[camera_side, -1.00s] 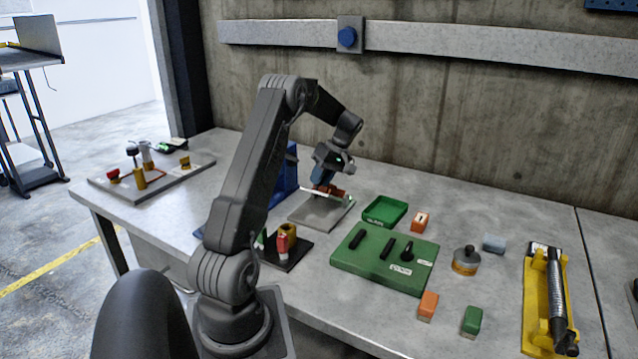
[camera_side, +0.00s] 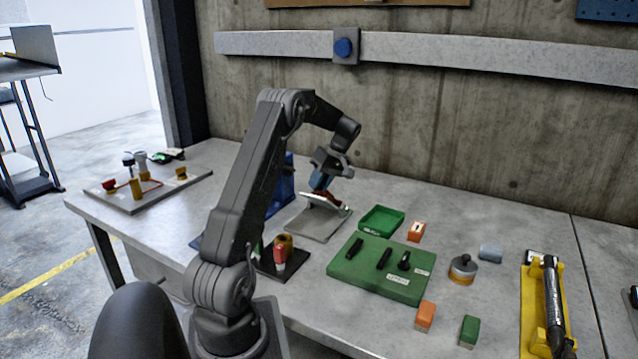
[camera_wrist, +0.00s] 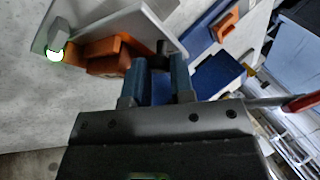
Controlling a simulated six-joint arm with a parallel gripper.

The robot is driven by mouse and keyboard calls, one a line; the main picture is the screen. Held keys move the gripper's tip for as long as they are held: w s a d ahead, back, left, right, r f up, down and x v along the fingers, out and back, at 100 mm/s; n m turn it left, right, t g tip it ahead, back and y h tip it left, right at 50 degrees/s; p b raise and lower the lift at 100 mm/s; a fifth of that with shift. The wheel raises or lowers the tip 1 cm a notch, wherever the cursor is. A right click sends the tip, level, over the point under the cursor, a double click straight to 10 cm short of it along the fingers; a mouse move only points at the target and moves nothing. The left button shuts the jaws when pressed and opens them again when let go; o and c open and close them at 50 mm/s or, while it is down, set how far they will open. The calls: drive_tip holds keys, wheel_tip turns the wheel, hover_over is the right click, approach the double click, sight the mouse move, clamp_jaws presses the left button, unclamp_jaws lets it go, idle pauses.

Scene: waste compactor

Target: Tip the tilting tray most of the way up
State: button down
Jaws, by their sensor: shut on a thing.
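The tilting tray (camera_side: 324,203) is a thin grey plate above a flat grey base (camera_side: 315,223) on the bench. It stands at a slant to the base, with one edge raised. My gripper (camera_side: 318,188) is at the tray, its blue fingers pointing down by a red-orange part. In the wrist view, my gripper (camera_wrist: 162,72) is shut at the edge of the grey tray (camera_wrist: 118,27), beside an orange-brown block (camera_wrist: 100,52). The fingers hide the exact place of contact.
A blue unit (camera_side: 284,183) stands close behind my arm. A black base with a red and yellow piece (camera_side: 281,252) is in front of the tray. The green tray (camera_side: 381,220) and green board (camera_side: 383,267) lie to the right. Bare bench lies behind the tray.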

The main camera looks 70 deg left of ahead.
drive_tip(key=c, duration=1.3)
unclamp_jaws()
drive_tip(key=shift+w+a+f, duration=0.1)
drive_tip(key=shift+w+f, duration=0.15)
drive_tip(key=shift+o, duration=0.2)
drive_tip(key=shift+r, duration=0.1)
drive_tip(key=v, duration=1.3)
drive_tip(key=shift+r, duration=0.35)
